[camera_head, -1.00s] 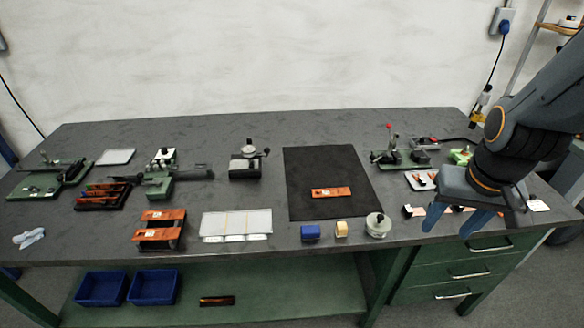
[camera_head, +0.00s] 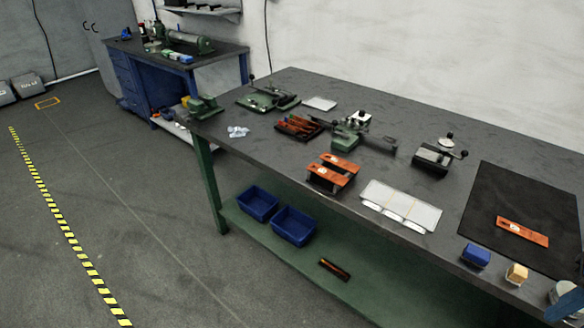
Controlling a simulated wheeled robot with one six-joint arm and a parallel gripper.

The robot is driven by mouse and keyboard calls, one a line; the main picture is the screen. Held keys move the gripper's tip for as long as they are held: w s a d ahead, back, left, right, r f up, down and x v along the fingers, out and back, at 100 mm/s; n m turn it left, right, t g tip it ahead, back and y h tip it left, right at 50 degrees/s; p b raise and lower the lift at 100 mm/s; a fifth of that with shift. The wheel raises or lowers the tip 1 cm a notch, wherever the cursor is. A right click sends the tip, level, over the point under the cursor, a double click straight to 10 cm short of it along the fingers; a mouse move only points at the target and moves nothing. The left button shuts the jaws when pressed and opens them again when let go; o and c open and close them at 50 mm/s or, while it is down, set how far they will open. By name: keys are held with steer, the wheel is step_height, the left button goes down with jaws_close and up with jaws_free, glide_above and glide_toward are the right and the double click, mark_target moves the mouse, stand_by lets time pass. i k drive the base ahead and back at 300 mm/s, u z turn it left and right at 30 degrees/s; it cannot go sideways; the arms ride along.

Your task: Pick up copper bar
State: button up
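A flat copper bar (camera_head: 522,232) with a pale label lies on the black mat (camera_head: 490,205) at the right. Copper bars (camera_head: 340,163) rest across a dark stand near the bench's front edge. More copper-coloured pieces sit in a dark rack (camera_head: 298,127) farther back. A dark bar with a copper-coloured strip (camera_head: 334,270) lies on the lower green shelf. Only a blue piece of my gripper (camera_head: 568,305) shows at the lower right corner, in front of a round metal object. It is well away from the stand and rack; its opening is hidden.
Two blue bins (camera_head: 258,204) stand on the lower shelf. The floor (camera_head: 140,200) at left is clear, with a striped line.

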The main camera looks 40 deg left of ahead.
mark_target(349, 167)
steer(key=u, duration=1.5)
